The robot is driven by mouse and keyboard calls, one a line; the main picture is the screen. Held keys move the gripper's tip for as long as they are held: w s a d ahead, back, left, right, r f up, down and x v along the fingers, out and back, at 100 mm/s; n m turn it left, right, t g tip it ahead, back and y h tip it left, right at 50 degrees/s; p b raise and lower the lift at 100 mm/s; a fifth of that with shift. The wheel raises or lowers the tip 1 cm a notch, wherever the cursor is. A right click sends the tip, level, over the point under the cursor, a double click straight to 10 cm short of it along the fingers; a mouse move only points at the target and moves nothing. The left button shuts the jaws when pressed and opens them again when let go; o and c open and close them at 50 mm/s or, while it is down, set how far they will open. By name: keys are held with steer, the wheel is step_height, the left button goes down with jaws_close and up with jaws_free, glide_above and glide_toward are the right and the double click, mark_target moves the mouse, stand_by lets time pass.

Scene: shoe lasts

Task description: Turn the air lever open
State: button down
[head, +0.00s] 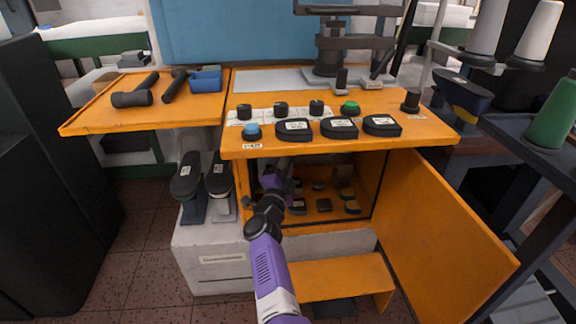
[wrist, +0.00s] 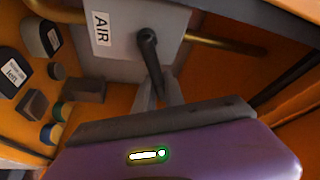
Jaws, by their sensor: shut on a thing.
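The air lever (wrist: 152,60) is a dark handle on a grey plate (wrist: 120,60) in the wrist view. The plate bears a white "AIR" label (wrist: 101,29). The lever runs from its pivot near the plate's upper part down to between my fingertips. My gripper (wrist: 158,98) is shut on the lever's free end. In the head view my gripper (head: 277,172) is at the opening of the orange cabinet (head: 380,185), under the worktop. The lever cannot be made out there.
A brass pipe (wrist: 215,43) runs beside the plate. Several dark labelled pieces (wrist: 40,38) lie along the cabinet's side in the wrist view. The cabinet door (head: 440,235) stands open at the right. The worktop edge (head: 330,146) is just above my gripper.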

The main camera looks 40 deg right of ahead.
steer(key=shift+a+r+n, duration=0.1)
steer(key=shift+n, duration=0.4)
steer(key=c, duration=1.4)
jaws_free()
steer(key=shift+r, duration=0.1)
steer(key=shift+a, duration=0.1)
steer(key=p+v, duration=0.3)
steer(key=v, duration=0.4)
steer(key=shift+s+a, duration=0.15)
steer(key=shift+s, duration=0.1)
